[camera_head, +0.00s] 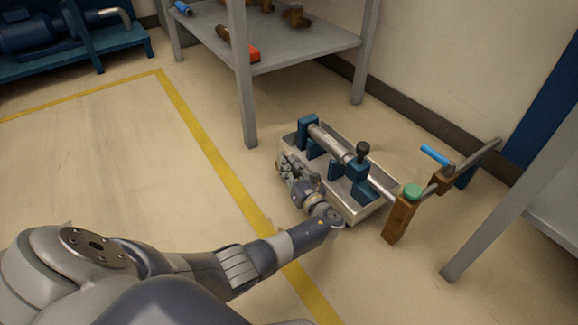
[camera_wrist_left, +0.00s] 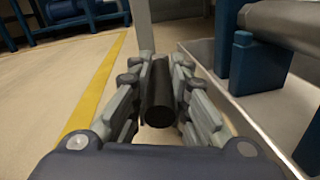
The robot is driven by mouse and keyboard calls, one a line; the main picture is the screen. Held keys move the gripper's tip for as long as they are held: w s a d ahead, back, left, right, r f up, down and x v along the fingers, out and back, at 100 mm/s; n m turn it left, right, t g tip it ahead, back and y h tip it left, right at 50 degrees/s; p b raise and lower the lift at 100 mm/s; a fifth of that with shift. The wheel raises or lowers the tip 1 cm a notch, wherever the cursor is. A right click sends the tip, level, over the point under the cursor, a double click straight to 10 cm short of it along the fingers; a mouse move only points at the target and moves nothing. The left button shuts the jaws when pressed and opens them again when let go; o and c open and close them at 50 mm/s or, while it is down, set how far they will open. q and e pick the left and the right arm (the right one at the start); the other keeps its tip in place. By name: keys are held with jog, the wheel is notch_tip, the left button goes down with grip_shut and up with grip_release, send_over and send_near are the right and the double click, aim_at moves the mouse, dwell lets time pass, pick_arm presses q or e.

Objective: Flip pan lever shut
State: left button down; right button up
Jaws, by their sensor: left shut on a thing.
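The metal pan (camera_head: 372,211) is a long, open-topped tray standing on the floor in front of the shelf. My left gripper (camera_head: 289,166) is at the pan's near left side, outside its wall. In the left wrist view my left gripper (camera_wrist_left: 160,75) is shut on a dark, round lever handle (camera_wrist_left: 159,100), which lies between its fingers. The lever's pivot is hidden, and the handle is hard to make out in the head view. The pan wall (camera_wrist_left: 215,75) is just right of the fingers. My right gripper is not in view.
Blue supports (camera_head: 308,132) in the pan carry a metal pipe (camera_head: 330,142), with a black knob (camera_head: 363,149) on top. A brown block with a green cap (camera_head: 412,191) and a blue handle (camera_head: 436,156) stand at the right. A shelf leg (camera_head: 243,90) is close behind. Floor at left is clear.

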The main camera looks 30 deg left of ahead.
pick_arm(q)
jog(key=shift+w+n+g, duration=0.15)
jog(key=shift+n+g, duration=0.15)
jog(key=shift+g, duration=0.1)
jog(key=c, duration=1.5)
grip_release()
jog(key=shift+r, duration=0.1)
notch_tip(320, 180, up, 10)
jog(key=shift+f, duration=0.1)
